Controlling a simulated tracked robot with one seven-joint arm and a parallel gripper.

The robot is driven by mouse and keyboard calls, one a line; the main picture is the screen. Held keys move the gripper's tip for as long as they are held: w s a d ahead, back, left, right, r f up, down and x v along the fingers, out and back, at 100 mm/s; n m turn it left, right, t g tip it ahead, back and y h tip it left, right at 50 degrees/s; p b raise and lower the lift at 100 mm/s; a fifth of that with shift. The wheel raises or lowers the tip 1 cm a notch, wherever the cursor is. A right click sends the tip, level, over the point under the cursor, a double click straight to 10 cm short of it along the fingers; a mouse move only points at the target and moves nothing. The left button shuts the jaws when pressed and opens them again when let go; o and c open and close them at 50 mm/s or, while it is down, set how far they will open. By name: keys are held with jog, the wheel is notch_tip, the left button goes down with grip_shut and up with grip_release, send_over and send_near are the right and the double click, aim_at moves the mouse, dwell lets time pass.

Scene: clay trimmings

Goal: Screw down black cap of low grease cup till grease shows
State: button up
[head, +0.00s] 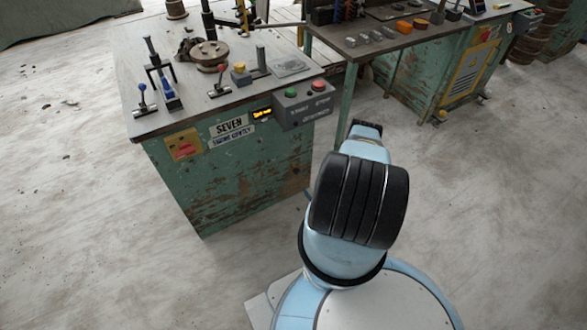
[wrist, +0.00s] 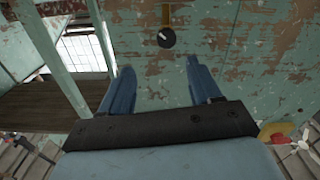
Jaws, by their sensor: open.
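In the wrist view a round black part (wrist: 165,37) with a pale mark on its face sits on the worn green panel, below a thin vertical pipe. It looks like the black cap of the grease cup. My gripper (wrist: 160,66) has its two blue fingers spread wide with nothing between them. The black part lies beyond the fingertips, slightly right of the middle of the gap, and apart from both fingers. No grease can be made out on it at this size.
A green cabinet (head: 240,165) with levers and a grey button box (head: 303,105) on it stands at left. A table (head: 380,42) with small parts stands behind my arm. Another green cabinet (head: 440,75) is at right.

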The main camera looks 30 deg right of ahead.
aim_at(298, 172)
jog(key=w, duration=0.4)
jog(key=w+a, duration=0.1)
jog(key=w, duration=0.8)
jog(key=shift+w+a, duration=0.15)
jog(key=shift+w, duration=0.2)
jog(key=c, duration=1)
